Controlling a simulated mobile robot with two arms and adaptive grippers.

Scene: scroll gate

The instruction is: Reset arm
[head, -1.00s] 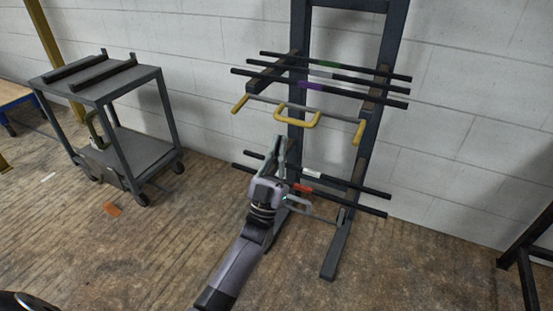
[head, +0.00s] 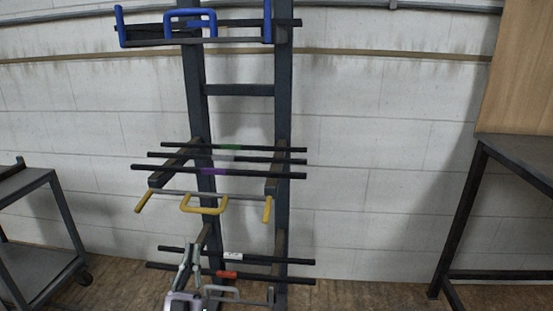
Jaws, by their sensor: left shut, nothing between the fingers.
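My left gripper (head: 190,258) is at the bottom of the head view, pointing up, with its fingers close together and nothing seen between them. It appears in front of the left side of the dark rack (head: 283,100) and overlaps the lower bars in the picture; I cannot tell if it touches them. My right gripper is out of view. The rack holds a blue-handled bar (head: 190,22) at the top, a yellow-handled bar (head: 205,205) in the middle, and a grey-handled bar (head: 222,292) low down.
Black bars with a purple band (head: 214,172) and a green band rest on the middle arms. Lower bars carry a red band (head: 227,274) and a white one. A grey cart (head: 62,212) stands left, a dark table (head: 478,180) right. The wall behind is bare between rack and table.

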